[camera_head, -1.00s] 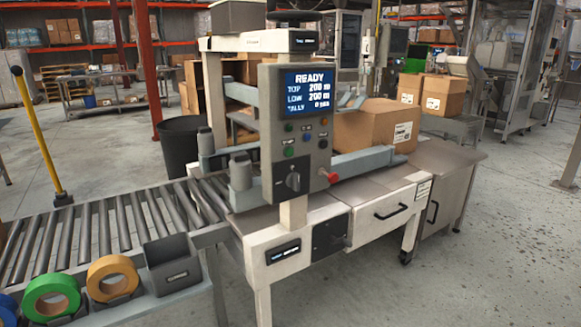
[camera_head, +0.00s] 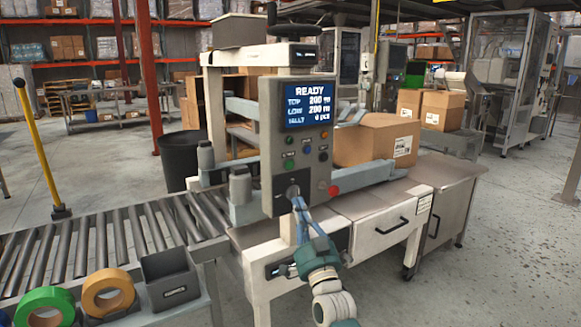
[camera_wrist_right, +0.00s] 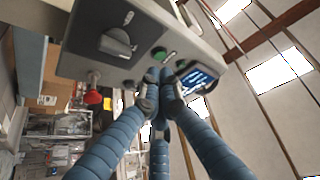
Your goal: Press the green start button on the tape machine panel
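The tape machine panel (camera_head: 305,98) is a grey upright box with a lit screen (camera_head: 308,112) reading READY. Its larger green button (camera_head: 289,165) is in the left button column, above the black knob; it also shows in the right wrist view (camera_wrist_right: 160,55). My right gripper (camera_head: 293,191) has blue fingers and is in front of the panel's lower part, overlapping the knob in the head view. In the wrist view its fingertips (camera_wrist_right: 160,75) are together and empty, close to the green button; contact cannot be told. My left gripper is not in view.
A red mushroom button (camera_head: 333,190) is at the panel's lower right. Below are a white table with a drawer (camera_head: 392,222) and a roller conveyor (camera_head: 105,240) on the left. Tape rolls (camera_head: 108,293) and a grey bin (camera_head: 170,280) are at the front left. A cardboard box (camera_head: 375,140) stands behind the panel.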

